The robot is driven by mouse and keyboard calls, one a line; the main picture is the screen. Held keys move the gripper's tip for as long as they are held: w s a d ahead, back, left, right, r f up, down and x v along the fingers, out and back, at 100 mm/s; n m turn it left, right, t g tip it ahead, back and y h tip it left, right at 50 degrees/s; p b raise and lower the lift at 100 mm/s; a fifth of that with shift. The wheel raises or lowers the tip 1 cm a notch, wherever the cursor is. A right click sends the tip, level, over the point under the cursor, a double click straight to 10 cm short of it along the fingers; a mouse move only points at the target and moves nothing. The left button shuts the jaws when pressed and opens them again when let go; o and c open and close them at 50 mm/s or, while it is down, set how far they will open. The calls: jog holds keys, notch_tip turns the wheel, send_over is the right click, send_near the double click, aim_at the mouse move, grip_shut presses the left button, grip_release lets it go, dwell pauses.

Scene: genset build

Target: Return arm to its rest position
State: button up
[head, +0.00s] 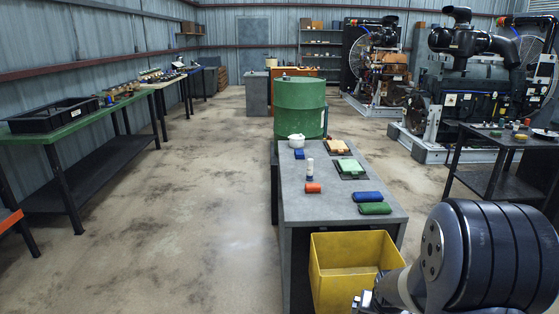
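My arm (480,262) shows at the bottom right as a large dark jointed link with a lighter grey section reaching left. It is in front of the grey workbench (292,209) and beside the yellow bin (345,262). My gripper is not in view, so its fingers and anything in them are hidden.
A green barrel (300,105) stands behind. A dark side table (505,138) is at right. The floor at left (190,220) is clear.

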jog(key=s+a+f+n+y+p, duration=0.1)
jog(key=a+f+n+p, duration=0.1)
jog(key=a+f, duration=0.3)
notch_tip(320, 180, down, 3)
jog(key=shift+a+r, duration=0.1)
jog(key=shift+a, duration=0.1)
dwell(0.4)
